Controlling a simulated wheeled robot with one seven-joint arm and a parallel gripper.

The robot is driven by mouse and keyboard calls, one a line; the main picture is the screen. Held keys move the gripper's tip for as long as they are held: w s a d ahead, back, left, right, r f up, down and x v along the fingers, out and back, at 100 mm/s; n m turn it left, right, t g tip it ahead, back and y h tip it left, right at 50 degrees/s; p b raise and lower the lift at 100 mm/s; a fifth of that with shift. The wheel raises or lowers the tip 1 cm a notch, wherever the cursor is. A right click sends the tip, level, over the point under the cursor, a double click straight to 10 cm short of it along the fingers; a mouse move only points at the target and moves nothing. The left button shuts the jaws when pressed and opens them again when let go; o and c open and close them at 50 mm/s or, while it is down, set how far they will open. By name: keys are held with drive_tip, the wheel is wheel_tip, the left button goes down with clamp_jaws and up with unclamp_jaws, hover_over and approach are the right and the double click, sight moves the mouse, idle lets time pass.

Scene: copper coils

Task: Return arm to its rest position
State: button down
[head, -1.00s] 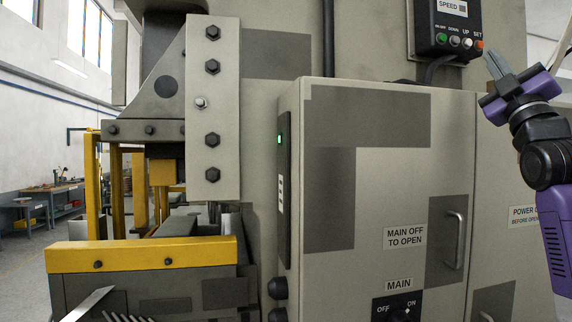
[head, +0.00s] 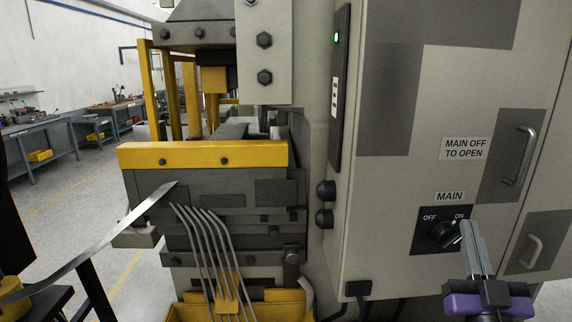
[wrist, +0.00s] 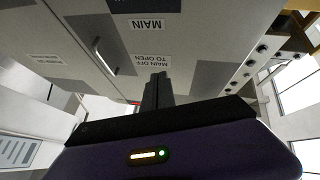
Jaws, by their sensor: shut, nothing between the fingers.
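My gripper (head: 473,250) is at the lower right in the head view, with its grey fingers pointing up and held together, empty. The fingertips appear in front of or close beside the MAIN rotary switch (head: 442,233); I cannot tell whether they touch it. The switch knob is partly covered, and its pointer looks turned toward ON. In the wrist view, the closed fingers (wrist: 154,92) point at the cabinet door, and its labels appear upside down. The purple gripper body fills the bottom of that view.
The grey cabinet (head: 395,190) stands close in front, with door handles (head: 525,155) sticking out and a green light (head: 337,38). To the left is the press with a yellow bar (head: 203,155). A metal strip (head: 110,236) and several bent rods (head: 207,250) lie lower left. Workbenches (head: 45,135) stand far left.

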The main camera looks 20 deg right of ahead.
drive_tip(key=s+a+f+n+g+y, duration=0.2)
drive_tip(key=s+a+f+y, duration=0.3)
drive_tip(key=s+a+f, duration=0.6)
drive_tip(key=s+a+f+n+g+y+b, duration=0.1)
drive_tip(key=s+a+f+g+y, duration=0.4)
drive_tip(key=s+a+f, duration=0.6)
drive_tip(key=s+f+n+y, duration=0.1)
drive_tip(key=s+f, duration=0.2)
drive_tip(key=s, duration=0.4)
drive_tip(key=shift+s+a+f, duration=0.15)
drive_tip(key=shift+s+a, duration=0.2)
